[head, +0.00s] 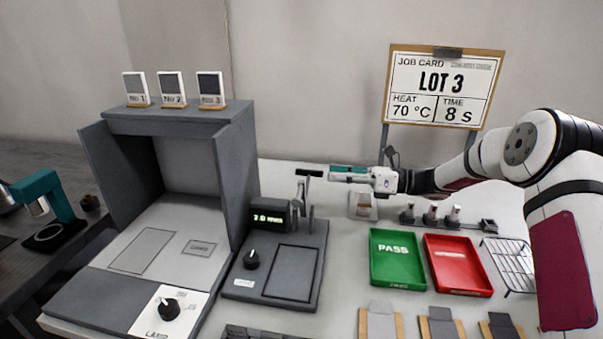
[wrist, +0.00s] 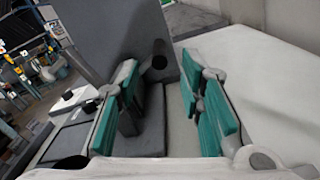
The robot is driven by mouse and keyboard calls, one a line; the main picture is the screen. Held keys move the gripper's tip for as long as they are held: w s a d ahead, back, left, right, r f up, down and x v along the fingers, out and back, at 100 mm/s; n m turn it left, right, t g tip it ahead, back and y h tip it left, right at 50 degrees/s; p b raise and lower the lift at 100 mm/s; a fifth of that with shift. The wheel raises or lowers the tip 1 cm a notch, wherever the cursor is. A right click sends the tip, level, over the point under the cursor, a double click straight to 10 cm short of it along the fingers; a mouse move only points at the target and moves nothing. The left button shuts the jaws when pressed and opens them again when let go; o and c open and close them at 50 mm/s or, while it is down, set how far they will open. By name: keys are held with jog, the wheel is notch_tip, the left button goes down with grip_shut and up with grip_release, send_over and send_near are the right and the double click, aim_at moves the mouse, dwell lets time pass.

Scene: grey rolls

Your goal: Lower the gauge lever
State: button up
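The gauge (head: 290,265) is a dark grey unit with a green-lit display (head: 269,217), a round black knob (head: 251,259) and a flat recessed plate. Its lever (head: 301,188) stands at the back right and carries a short black crossbar handle (head: 309,173) at the top, in a raised position. My gripper (head: 335,173) is level with the handle and just right of it, apart from it as far as I can tell. In the wrist view my gripper (wrist: 163,85) has its two teal-padded fingers spread, with a dark round bar end (wrist: 156,63) between and beyond them.
The open grey lamp booth (head: 170,115) stands left of the gauge. A green PASS tray (head: 397,259), a red tray (head: 457,265) and a wire rack (head: 510,264) lie to the right. A job card (head: 444,88) stands behind. Small posts (head: 430,214) stand behind the trays.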

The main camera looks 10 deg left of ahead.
aim_at(311, 173)
jog(key=a, duration=1)
jog(key=shift+w, duration=0.15)
jog(key=shift+d, duration=0.1)
grip_shut()
